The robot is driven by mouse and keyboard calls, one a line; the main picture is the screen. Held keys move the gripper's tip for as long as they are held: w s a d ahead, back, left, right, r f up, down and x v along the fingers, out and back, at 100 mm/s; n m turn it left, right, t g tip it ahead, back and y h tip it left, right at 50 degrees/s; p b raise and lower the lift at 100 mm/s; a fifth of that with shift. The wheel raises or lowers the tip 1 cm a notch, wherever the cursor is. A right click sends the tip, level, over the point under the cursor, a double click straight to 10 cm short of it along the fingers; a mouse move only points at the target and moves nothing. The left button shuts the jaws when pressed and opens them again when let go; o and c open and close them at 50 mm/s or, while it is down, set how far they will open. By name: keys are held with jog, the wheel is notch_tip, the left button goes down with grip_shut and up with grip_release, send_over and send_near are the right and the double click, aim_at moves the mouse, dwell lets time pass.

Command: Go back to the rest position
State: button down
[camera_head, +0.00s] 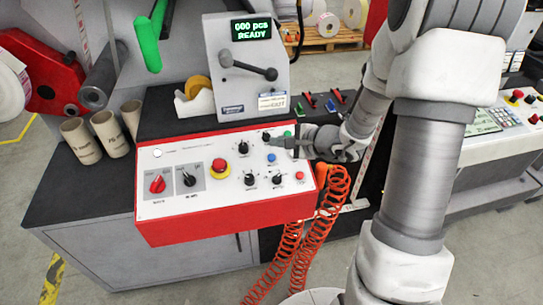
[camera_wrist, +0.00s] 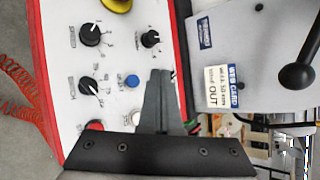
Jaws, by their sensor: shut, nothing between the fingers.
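My gripper (camera_head: 277,143) is shut and empty, reaching from the right over the upper right part of the red-edged control panel (camera_head: 223,217). In the wrist view its closed grey fingers (camera_wrist: 160,76) lie together beside a blue button (camera_wrist: 132,80). The blue button also shows in the head view (camera_head: 271,158). A black knob (camera_head: 267,136) is right by the fingertips; I cannot tell whether they touch it. My arm is stretched out, not folded.
A grey counter unit (camera_head: 248,92) with a lever and a "000 pcs READY" display stands behind the panel. Cardboard cores (camera_head: 80,140) and a tape dispenser (camera_head: 197,103) are left. An orange coiled hose (camera_head: 318,225) hangs below my forearm. Another console (camera_head: 500,137) stands right.

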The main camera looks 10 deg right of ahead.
dwell(0.4)
jog(key=s+a+r+n+g+y+p, duration=0.1)
jog(key=s+a+r+n+g, duration=0.4)
jog(key=s+a+r+n, duration=0.65)
jog(key=s+d+r+n+h, duration=0.3)
jog(key=s+d+r, duration=0.1)
jog(key=s, duration=0.3)
jog(key=s+d+r+n+t+h, duration=0.1)
jog(key=s+d+r+n+h, duration=0.2)
jog(key=s+d, duration=0.3)
jog(key=shift+s+d+r+h+p, duration=0.25)
jog(key=shift+s+r+h+p, duration=0.15)
jog(key=shift+s+h, duration=0.25)
jog(key=c, duration=1.6)
grip_release()
